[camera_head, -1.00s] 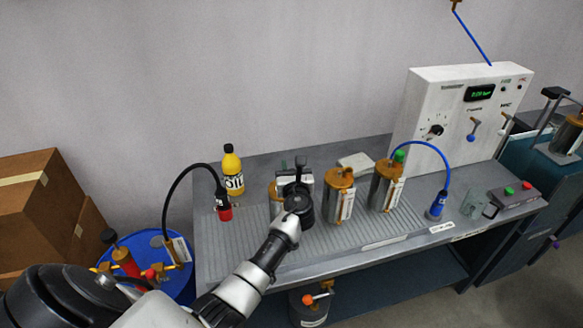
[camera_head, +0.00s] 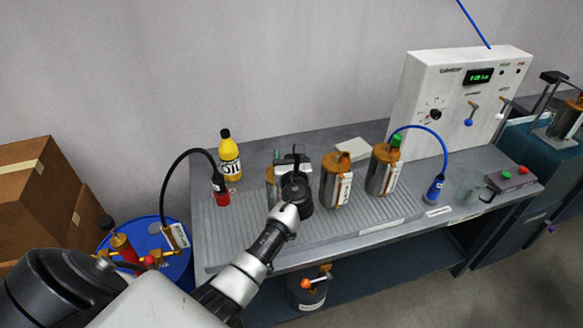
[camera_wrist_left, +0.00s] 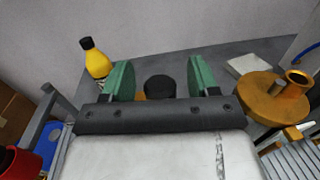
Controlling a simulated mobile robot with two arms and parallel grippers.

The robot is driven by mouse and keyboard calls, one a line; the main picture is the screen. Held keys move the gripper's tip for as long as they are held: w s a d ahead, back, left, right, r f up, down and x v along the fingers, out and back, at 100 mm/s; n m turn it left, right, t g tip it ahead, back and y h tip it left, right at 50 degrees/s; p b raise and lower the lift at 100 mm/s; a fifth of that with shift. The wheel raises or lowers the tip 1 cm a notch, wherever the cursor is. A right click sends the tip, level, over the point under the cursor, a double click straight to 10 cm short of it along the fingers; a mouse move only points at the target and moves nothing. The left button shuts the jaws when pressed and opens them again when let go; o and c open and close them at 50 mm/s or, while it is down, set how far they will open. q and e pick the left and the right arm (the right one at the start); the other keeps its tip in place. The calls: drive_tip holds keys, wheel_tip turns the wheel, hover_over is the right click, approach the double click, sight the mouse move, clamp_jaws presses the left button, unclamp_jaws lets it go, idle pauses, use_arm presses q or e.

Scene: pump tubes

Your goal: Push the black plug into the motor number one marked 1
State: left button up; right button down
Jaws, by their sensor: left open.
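My left gripper (camera_head: 291,160) is over the leftmost of the copper-topped metal cylinders on the bench and largely hides that cylinder (camera_head: 270,176). In the left wrist view the two green-padded fingers (camera_wrist_left: 162,78) stand apart. The round black plug (camera_wrist_left: 160,86) shows between them, with a gap on each side. A bit of copper (camera_wrist_left: 140,96) shows just below and beside the plug; how deep the plug sits is hidden. The middle cylinder (camera_head: 335,182) and the right cylinder (camera_head: 381,172) stand to the right. I cannot read which is marked 1. My right gripper is out of view.
A yellow oil bottle (camera_head: 231,160) and a red-ended black hose (camera_head: 221,195) are left of the gripper. The ribbed bench front (camera_head: 235,240) is clear.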

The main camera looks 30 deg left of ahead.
use_arm(q)
drive_tip(key=b+v, duration=0.1)
drive_tip(key=v, duration=0.8)
drive_tip(key=shift+s+d, duration=0.2)
drive_tip(key=shift+s, duration=0.05)
idle(0.5)
